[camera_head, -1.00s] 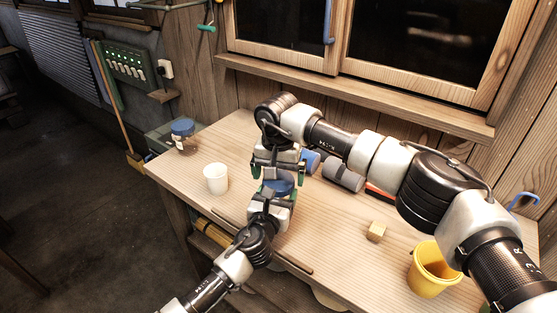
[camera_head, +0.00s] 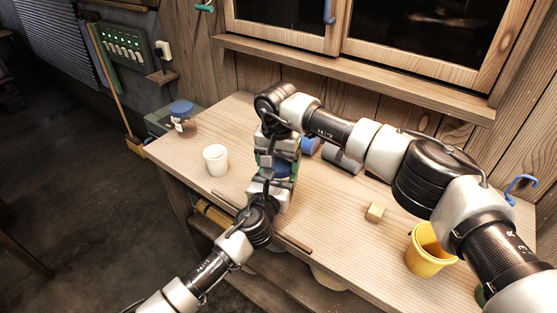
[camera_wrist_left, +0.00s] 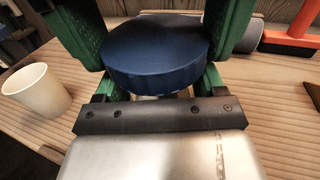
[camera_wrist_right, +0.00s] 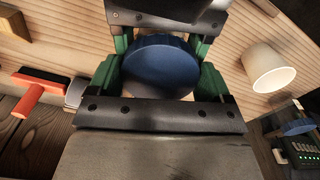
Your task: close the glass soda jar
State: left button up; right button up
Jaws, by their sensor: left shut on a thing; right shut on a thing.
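The jar's glass body is almost wholly hidden beneath the lid by the grippers. My left gripper (camera_head: 284,178) comes from the front and is shut around the jar. My right gripper (camera_head: 276,157) comes from behind and is shut around the lid. Whether the lid is seated on the rim cannot be told.
A wooden cube (camera_head: 375,211) and a yellow bucket (camera_head: 428,252) are to the right. A grey cylinder (camera_head: 342,158) lies behind the right arm.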

pick_arm(q)
jog(key=shift+a, duration=0.1)
pick_arm(e)
jog(key=m, duration=0.2)
jog(key=shift+m, duration=0.3)
jog(key=o, duration=0.9)
jog(key=shift+s+r, duration=0.15)
jog(key=shift+r, duration=2.15)
